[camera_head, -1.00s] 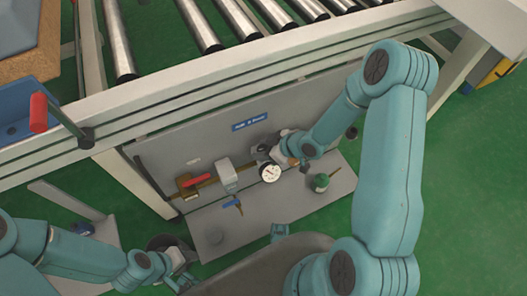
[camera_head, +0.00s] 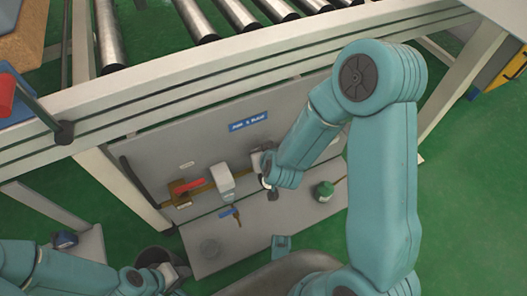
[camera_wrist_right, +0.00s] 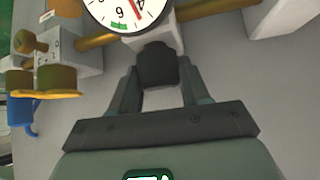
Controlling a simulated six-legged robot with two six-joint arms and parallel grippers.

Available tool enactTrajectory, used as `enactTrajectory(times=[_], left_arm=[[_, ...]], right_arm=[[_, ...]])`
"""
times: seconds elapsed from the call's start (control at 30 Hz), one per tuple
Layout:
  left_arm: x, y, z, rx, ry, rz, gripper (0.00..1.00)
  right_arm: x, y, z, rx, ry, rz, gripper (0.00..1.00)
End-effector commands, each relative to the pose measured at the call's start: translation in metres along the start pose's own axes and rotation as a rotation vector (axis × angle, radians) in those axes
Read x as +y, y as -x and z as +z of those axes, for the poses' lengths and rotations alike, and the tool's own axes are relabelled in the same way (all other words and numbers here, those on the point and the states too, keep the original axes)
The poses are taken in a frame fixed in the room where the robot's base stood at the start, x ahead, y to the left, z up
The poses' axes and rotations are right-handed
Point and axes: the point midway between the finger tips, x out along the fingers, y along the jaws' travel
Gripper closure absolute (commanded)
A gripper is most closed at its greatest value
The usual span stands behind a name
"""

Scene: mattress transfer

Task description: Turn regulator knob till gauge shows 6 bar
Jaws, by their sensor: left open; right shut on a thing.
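The pressure gauge (camera_wrist_right: 113,12) has a white face, a green mark by the 6 and a red needle near the 4. Its upper part is cut off in the right wrist view. Just below it is the dark regulator knob (camera_wrist_right: 158,64), with the fingers of my right gripper (camera_wrist_right: 160,78) closed on its two sides. In the head view the regulator body (camera_head: 257,160) on the panel is partly covered by my right wrist, which hides most of the gauge. My left gripper (camera_head: 175,275) is open and empty at the lower left.
A grey panel (camera_head: 215,140) carries a red-handled valve (camera_head: 188,185), a white unit (camera_head: 223,180) and a blue-handled valve (camera_head: 228,212) left of the regulator. A green-topped part (camera_head: 324,191) stands to the right. The conveyor frame (camera_head: 215,77) runs above.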

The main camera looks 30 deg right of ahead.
Motion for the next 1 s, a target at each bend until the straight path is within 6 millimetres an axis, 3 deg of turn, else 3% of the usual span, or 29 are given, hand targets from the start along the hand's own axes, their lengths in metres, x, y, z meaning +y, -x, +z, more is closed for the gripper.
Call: enactTrajectory(times=[0.8,0.83,1.0], left_arm=[[0.0024,0.004,0.0017,-0.004,-0.004,0.0,0.57],[0.0024,0.004,0.0017,-0.004,-0.004,0.0,0.57],[0.0024,0.004,0.0016,-0.004,-0.004,0.0,0.57]], right_arm=[[-0.0001,-0.0009,-0.0039,0.01,-0.087,0.083,0.84],[-0.0001,-0.0009,-0.0039,0.01,-0.086,0.083,0.47],[0.0,-0.0007,-0.0027,0.007,-0.086,0.083,0.46]])
